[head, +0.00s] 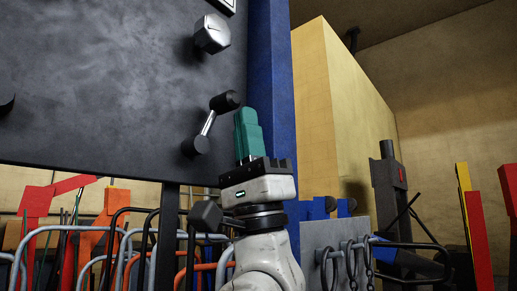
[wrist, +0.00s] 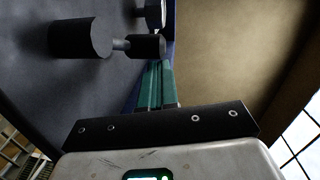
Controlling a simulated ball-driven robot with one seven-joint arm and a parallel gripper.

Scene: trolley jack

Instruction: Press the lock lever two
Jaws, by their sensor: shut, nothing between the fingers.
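A lever (head: 208,122) with a silver rod and black cylindrical ends is mounted on the dark panel in the head view. Its lower end (head: 196,146) sits against the panel and its upper grip (head: 225,101) leans up and right. The lever also shows in the wrist view (wrist: 122,44). I see no label saying which lever is number two. My gripper (head: 246,113), with green fingers, is shut and empty, pointing up just right of the grip. In the wrist view the fingers (wrist: 156,78) lie close below the lever's right end; whether they touch it I cannot tell.
A silver hexagonal knob (head: 212,34) is higher on the dark panel (head: 100,80). A blue post (head: 270,80) stands close behind my gripper. A black block (head: 205,217) is left of my wrist. Bent tubes and a grey plate with rings (head: 335,250) lie below.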

